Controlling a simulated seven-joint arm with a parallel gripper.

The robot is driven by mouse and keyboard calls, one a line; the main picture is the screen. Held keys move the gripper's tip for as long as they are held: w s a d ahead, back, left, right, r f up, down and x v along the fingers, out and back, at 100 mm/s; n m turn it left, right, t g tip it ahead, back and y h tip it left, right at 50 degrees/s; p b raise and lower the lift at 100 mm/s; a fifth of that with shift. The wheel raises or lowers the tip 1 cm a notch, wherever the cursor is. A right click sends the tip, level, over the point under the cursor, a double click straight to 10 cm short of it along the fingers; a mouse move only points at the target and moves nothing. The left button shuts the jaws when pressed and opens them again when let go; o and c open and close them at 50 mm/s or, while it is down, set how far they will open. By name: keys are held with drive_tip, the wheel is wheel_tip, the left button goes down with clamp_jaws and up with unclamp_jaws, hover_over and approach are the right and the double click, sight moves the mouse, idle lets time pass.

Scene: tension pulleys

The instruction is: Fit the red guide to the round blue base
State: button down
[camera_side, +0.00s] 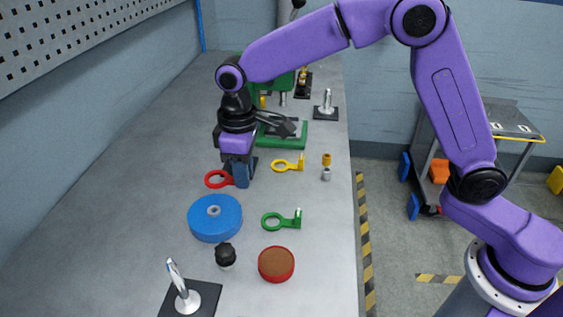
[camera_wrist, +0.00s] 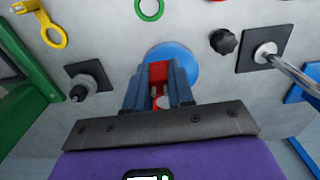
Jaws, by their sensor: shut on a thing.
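The red guide (camera_side: 217,179) is a ring with a short stem. My gripper (camera_side: 237,175) is shut on its stem end, and the ring sticks out to the left in the side view. In the wrist view a red block of the guide (camera_wrist: 158,72) sits between the blue fingers (camera_wrist: 155,88). The round blue base (camera_side: 215,218) lies on the bench just in front of the gripper, with a grey hub in its middle. The guide is apart from the base in the side view. In the wrist view the base (camera_wrist: 184,62) is partly hidden behind the fingers.
A green guide (camera_side: 280,220), a yellow guide (camera_side: 288,165), a black knob (camera_side: 226,254) and a red-rimmed brown disc (camera_side: 276,264) lie nearby. A metal post on a black plate (camera_side: 187,300) stands at the front. A green machine (camera_side: 285,132) stands behind. The bench's left side is clear.

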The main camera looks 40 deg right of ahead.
drive_tip(key=shift+w+a+f, duration=0.2)
drive_tip(key=shift+w+a, duration=0.05)
drive_tip(key=shift+a, duration=0.2)
drive_tip(key=shift+w+a+f, duration=0.15)
drive_tip(key=shift+w+a, duration=0.05)
drive_tip(key=shift+a, duration=0.25)
hover_over(240, 215)
drive_tip(key=shift+f, duration=3.4)
drive_tip(key=shift+f, duration=0.45)
drive_tip(key=shift+f, duration=0.5)
drive_tip(key=shift+f, duration=0.15)
drive_tip(key=c, duration=0.9)
unclamp_jaws()
